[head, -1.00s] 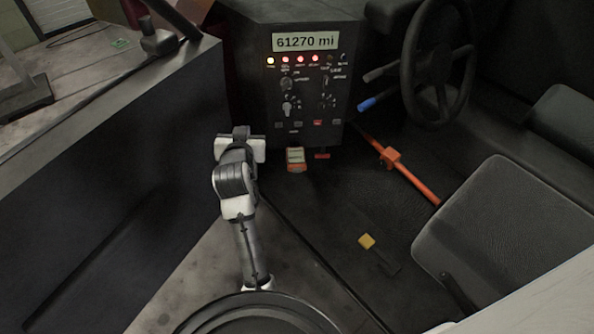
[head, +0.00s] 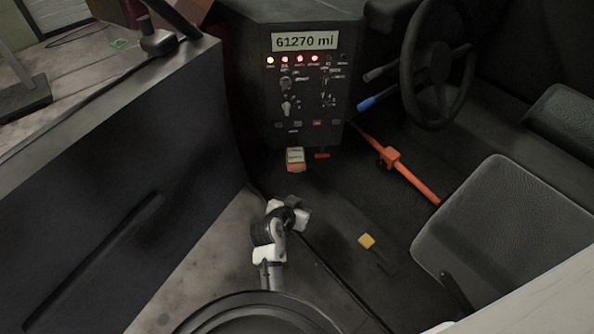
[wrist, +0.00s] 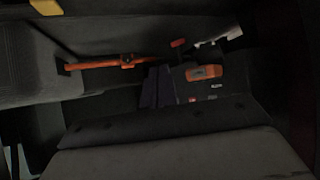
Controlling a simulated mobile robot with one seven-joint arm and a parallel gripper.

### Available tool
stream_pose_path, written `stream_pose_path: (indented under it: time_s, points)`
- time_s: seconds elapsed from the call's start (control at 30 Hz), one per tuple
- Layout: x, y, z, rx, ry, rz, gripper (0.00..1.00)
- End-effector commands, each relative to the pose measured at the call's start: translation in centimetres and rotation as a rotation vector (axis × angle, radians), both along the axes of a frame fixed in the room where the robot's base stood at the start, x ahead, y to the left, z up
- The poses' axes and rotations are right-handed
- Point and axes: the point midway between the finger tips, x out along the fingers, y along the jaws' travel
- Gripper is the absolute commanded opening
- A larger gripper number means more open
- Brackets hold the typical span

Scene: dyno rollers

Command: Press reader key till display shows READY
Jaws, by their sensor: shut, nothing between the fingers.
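The reader is a small orange handheld device with a pale display (head: 295,158). It sits low in front of the dark dash panel in the head view. The writing on its display is too small to read, and I cannot make out its key. In the wrist view a dim orange device (wrist: 205,72), apparently the reader, lies right of centre. My gripper (head: 291,214) is below the reader in the head view, clearly apart from it. It is shut and empty, and its fingertips are hard to make out.
The dash panel's display (head: 305,41) reads 61270 mi, with several lit lamps below. An orange-red bar (head: 412,182) slants to the right of the reader. A seat (head: 500,235) and steering wheel (head: 437,65) stand right. A yellow block (head: 366,241) is on the floor.

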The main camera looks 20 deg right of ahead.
Motion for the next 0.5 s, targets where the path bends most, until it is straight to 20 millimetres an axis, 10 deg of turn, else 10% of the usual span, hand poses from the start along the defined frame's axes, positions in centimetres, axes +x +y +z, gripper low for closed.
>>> stream_pose_path:
  time_s: [0.5]
  points:
    - [4.1, -1.1, -0.1, 0.000, -0.004, 0.001, 0.00]
